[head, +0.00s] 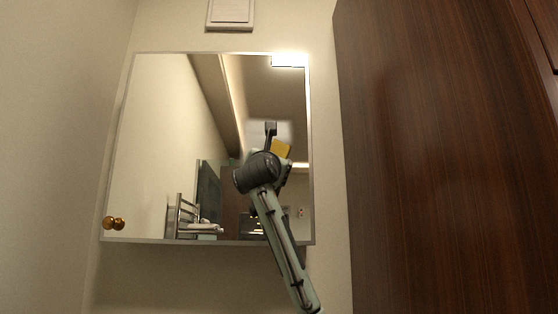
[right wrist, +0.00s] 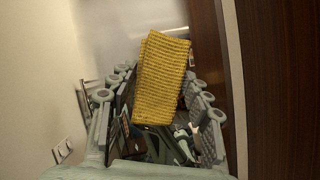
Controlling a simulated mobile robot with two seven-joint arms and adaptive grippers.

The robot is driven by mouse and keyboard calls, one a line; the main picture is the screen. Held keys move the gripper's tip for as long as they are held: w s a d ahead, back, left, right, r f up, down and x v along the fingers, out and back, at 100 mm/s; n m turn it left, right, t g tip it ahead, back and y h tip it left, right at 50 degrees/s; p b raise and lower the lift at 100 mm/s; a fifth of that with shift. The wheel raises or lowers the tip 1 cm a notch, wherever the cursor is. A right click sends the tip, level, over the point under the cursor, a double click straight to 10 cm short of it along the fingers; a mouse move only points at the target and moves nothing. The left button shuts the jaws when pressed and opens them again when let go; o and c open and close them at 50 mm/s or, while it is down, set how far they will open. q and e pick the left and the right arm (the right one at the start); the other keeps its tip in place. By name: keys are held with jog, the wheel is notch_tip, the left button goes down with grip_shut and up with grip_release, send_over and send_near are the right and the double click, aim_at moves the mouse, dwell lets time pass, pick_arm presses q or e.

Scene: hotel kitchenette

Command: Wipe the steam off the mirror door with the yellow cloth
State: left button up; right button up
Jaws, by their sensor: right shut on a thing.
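The mirror door (head: 165,130) hangs on the wall, with a brass knob (head: 114,223) at its lower left. A pale, hazy patch (head: 287,130) of steam shows on its right half, around my right gripper; most of the glass elsewhere looks clear. The yellow cloth (right wrist: 162,75) is held between the fingers of my right gripper (right wrist: 158,118), flat side to the camera. In the head view a yellow corner of cloth (head: 282,148) shows beside my wrist, which hides much of it. I cannot tell whether it touches the glass. My left gripper is not in view.
A dark wood panel (head: 440,150) stands close on the right. A plain wall (head: 60,130) runs along the left. A white switch plate (head: 230,13) is above the mirror, and a bright light (head: 289,60) shows at its top right corner. The mirror reflects a towel rail and room.

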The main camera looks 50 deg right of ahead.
aim_at(288, 151)
jog(key=shift+w+a, duration=1.3)
jog(key=shift+w, duration=0.35)
jog(key=shift+w+a, duration=1.3)
jog(key=shift+w, duration=0.4)
jog(key=shift+w+a, duration=1.3)
jog(key=shift+w, duration=0.35)
jog(key=shift+r, duration=1.15)
jog(key=shift+s+d+b, duration=0.15)
jog(key=shift+s+d, duration=1.55)
jog(key=shift+s, duration=0.4)
jog(key=shift+s+d+b, duration=0.15)
jog(key=shift+s+d, duration=1.5)
jog(key=shift+s, duration=0.5)
jog(key=shift+s+d+b, duration=0.15)
jog(key=shift+s+d, duration=1.55)
jog(key=shift+s, duration=0.4)
jog(key=shift+r+p, duration=0.5)
jog(key=shift+r, duration=0.75)
jog(key=shift+w+a, duration=1.7)
jog(key=shift+w, duration=0.4)
jog(key=shift+w+a, duration=1.65)
jog(key=shift+w, duration=0.45)
jog(key=shift+w+a, duration=1.7)
jog(key=shift+w, duration=0.4)
jog(key=shift+r, duration=0.1)
